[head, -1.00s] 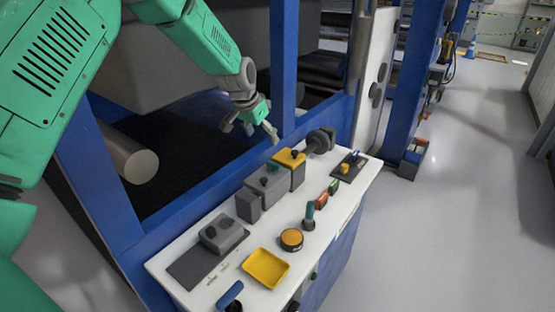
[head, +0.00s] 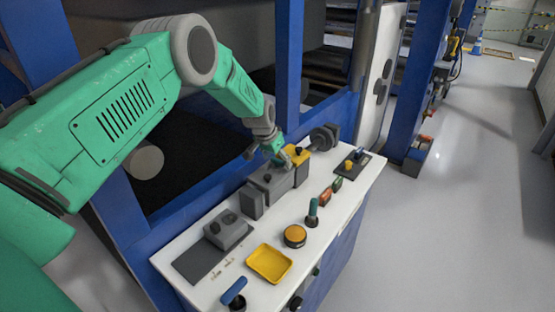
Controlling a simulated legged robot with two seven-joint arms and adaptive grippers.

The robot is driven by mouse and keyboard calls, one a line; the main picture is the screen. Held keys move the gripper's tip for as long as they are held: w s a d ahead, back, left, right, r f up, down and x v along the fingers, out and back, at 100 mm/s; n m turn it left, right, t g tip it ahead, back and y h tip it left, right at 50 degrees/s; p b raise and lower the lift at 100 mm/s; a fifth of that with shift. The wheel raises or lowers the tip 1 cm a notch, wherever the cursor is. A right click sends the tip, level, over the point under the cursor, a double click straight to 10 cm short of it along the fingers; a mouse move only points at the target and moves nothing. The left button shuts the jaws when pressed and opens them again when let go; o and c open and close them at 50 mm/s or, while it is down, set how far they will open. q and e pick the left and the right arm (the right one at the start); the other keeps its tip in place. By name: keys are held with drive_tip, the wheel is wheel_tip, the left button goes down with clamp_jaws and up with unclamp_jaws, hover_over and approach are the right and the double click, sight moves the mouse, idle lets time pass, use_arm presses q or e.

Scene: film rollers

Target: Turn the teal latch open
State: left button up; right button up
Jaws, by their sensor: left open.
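The grey box (head: 270,190) with a dark knob on top stands at the back of the white panel in the head view, beside a yellow-topped box (head: 297,155). My left gripper (head: 268,158) is open, its fingers spread just above the back of the grey box, close to the yellow top. The small teal latch on the grey box is mostly hidden by the gripper, and I cannot tell whether the fingers touch it. A separate teal-handled lever (head: 312,208) stands upright nearer the front. My right gripper is not in view.
The white panel (head: 217,292) also carries a yellow tray (head: 269,263), an orange round button (head: 294,236), a grey block (head: 226,231) and a blue-handled lever (head: 233,291). A blue post (head: 289,65) rises close behind the gripper.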

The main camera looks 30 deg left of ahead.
use_arm(q)
drive_tip(key=c, duration=1.2)
drive_tip(key=shift+o, duration=0.2)
